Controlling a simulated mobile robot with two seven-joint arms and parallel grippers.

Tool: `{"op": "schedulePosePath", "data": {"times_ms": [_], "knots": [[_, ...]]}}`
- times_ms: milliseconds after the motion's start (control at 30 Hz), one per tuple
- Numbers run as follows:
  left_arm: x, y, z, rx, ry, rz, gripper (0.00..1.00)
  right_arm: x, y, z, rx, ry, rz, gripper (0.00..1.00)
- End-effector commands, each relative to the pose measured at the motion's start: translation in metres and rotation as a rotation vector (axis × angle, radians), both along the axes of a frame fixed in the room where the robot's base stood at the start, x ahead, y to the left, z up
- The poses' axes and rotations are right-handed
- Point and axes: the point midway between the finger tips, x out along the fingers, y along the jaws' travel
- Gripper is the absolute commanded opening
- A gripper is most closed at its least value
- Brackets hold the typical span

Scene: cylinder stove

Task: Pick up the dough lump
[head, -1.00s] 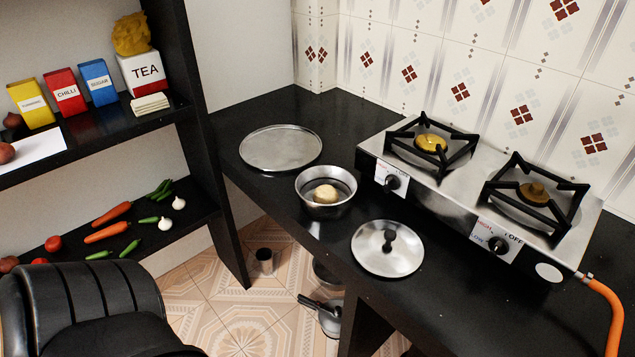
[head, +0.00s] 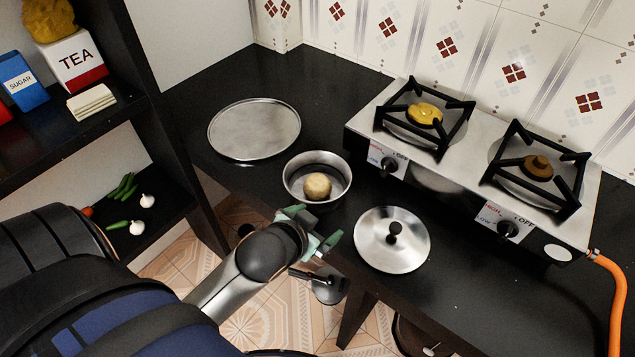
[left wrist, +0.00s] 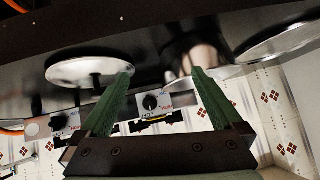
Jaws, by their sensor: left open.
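The dough lump (head: 317,186) is a small pale beige ball inside a round steel bowl (head: 291,174) near the front edge of the black counter. My left gripper (head: 312,226) has green fingers and is open and empty. It is just in front of the bowl, at the counter's front edge, apart from the dough. In the left wrist view the open fingers (left wrist: 163,72) point toward the counter, with the bowl's shiny metal (left wrist: 175,68) beyond the right-hand finger. The dough is hard to make out there. My right gripper is not in view.
A steel lid (head: 375,256) with a black knob lies right of the bowl. A flat steel plate (head: 254,128) lies behind it to the left. A two-burner stove (head: 470,150) stands at the back right, with an orange hose (head: 610,290). A dark shelf stands at the left.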

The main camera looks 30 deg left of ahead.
Motion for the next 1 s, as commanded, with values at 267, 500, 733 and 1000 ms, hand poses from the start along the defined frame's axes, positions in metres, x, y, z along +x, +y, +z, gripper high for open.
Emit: {"op": "schedulePosePath", "data": {"times_ms": [267, 500, 733, 1000], "knots": [[0.073, -0.008, 0.079, 0.034, -0.398, -0.033, 1.0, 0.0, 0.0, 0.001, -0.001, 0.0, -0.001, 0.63], [0.12, -0.05, 0.172, 0.051, -0.827, -0.223, 1.0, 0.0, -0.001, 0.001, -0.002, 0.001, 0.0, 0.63], [0.115, -0.145, 0.25, 0.086, -1.226, -0.743, 1.0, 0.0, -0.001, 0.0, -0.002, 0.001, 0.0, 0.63], [0.082, -0.212, 0.2, 0.238, -1.108, -1.532, 1.0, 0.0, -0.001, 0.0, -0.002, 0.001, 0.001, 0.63]]}}
